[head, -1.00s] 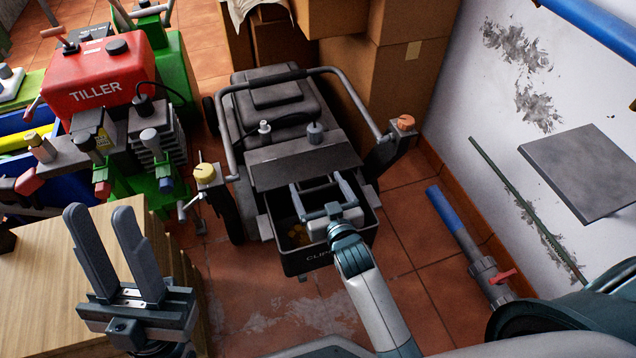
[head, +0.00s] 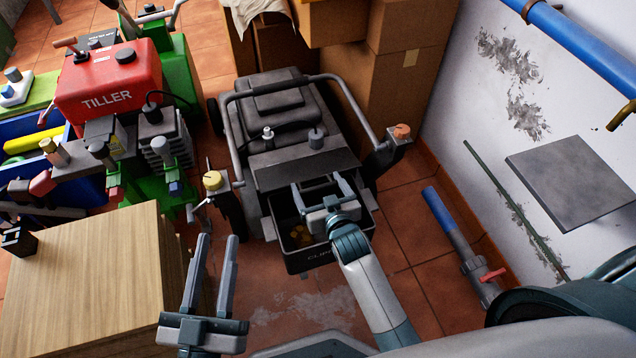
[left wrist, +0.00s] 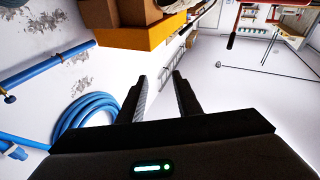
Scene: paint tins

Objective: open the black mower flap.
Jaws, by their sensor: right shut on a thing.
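The mower (head: 275,100) stands on the tiled floor in the middle of the head view. My left gripper (head: 218,238) is open and empty, in front of the mower to the left. Its spread fingers also show in the left wrist view (left wrist: 160,78).
A wooden block or table (head: 90,275) lies at the left beside my left gripper. A red and green tiller (head: 110,85) stands behind it. Cardboard boxes (head: 400,80) are behind the mower. A blue and grey pipe (head: 455,240) lies on the right floor.

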